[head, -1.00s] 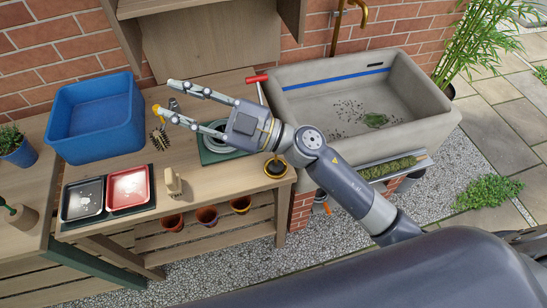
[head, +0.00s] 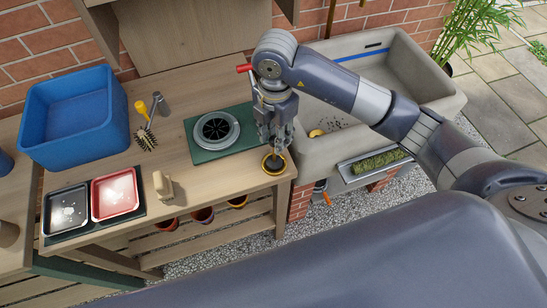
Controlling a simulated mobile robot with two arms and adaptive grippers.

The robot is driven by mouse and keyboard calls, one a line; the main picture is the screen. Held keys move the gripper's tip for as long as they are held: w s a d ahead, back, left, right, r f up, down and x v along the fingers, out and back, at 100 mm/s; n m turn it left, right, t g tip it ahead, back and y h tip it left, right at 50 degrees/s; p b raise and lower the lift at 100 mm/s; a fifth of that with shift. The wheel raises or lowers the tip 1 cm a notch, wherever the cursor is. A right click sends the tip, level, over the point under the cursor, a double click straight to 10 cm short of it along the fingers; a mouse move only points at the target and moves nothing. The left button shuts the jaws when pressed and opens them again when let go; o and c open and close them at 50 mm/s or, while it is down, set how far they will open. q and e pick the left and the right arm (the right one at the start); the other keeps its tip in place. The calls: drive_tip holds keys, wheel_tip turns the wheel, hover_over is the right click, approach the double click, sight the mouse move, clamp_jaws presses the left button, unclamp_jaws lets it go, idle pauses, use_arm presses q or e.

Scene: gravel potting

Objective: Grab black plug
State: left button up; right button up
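A small round dish with a yellow rim (head: 265,166) stands at the front right corner of the wooden bench. A dark piece, apparently the black plug (head: 274,163), sits in it. My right gripper (head: 275,148) points down directly above the dish, its fingertips at the dark piece. The fingers partly cover it, and I cannot tell whether they touch or grip it. My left gripper is out of view.
The stone sink (head: 440,95) is right of the bench, partly behind my arm. A grey ring on a green mat (head: 205,154) is left of the gripper.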

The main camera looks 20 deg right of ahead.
sight(274, 160)
wheel_tip(274, 160, down, 3)
drive_tip(key=shift+f, duration=0.15)
wheel_tip(274, 160, down, 5)
drive_tip(key=shift+s+a+r+p, duration=0.1)
drive_tip(key=shift+s+p, duration=0.05)
drive_tip(key=shift+p, duration=0.95)
drive_tip(key=shift+f, duration=0.35)
clamp_jaws()
unclamp_jaws()
drive_tip(key=shift+r, duration=0.15)
